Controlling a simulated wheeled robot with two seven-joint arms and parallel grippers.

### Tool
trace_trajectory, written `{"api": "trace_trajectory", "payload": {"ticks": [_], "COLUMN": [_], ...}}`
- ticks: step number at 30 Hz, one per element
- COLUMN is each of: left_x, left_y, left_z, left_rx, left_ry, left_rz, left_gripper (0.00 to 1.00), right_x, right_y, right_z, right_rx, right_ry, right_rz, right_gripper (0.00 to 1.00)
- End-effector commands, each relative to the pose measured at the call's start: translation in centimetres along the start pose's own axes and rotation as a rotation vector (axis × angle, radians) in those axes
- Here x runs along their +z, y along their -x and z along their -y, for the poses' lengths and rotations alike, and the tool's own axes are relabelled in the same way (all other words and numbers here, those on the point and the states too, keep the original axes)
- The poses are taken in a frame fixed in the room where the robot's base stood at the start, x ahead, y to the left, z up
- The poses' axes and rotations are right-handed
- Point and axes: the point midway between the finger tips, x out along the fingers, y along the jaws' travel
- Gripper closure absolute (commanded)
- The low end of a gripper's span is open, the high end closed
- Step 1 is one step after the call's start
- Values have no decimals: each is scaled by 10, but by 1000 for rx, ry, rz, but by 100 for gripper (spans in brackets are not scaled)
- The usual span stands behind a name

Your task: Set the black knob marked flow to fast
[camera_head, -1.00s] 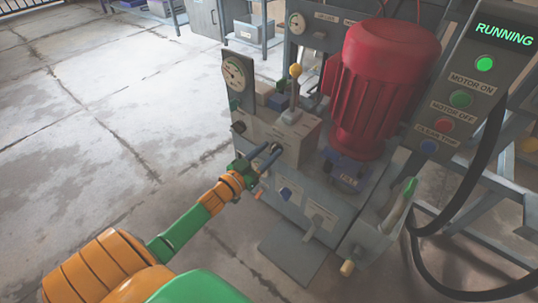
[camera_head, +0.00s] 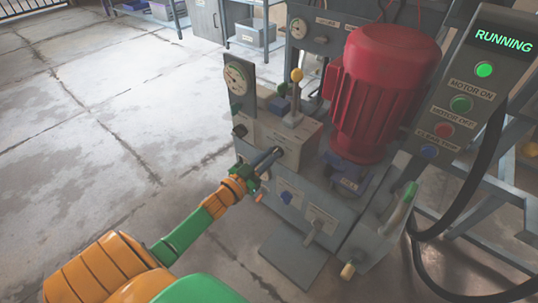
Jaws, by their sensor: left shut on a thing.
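My left gripper (camera_head: 265,162) reaches in from the left to the front face of the grey press block (camera_head: 290,130). It is shut on a small dark part there, at its fingertips. I take this to be the black flow knob, which the fingers mostly hide. Its marking and pointer cannot be read. Another dark knob (camera_head: 240,131) sits on the block's left corner, apart from the gripper. My right gripper is not in view.
A red motor (camera_head: 380,85) stands right of the block. The control panel (camera_head: 470,90) reads RUNNING with a green light. Open floor (camera_head: 90,130) lies left.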

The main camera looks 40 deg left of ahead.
Motion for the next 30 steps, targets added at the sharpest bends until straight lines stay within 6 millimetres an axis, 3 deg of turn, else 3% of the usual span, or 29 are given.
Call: {"api": "trace_trajectory", "payload": {"ticks": [18,30], "left_x": [2,4], "left_y": [0,0], "left_z": [-8,-10], "left_rx": [2,2], "left_ry": [-490,-646], "left_rz": [1,2], "left_gripper": [100,100], "right_x": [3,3], "right_y": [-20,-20], "right_z": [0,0], "right_rx": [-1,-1], "right_ry": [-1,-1], "right_rz": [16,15], "right_gripper": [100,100]}}
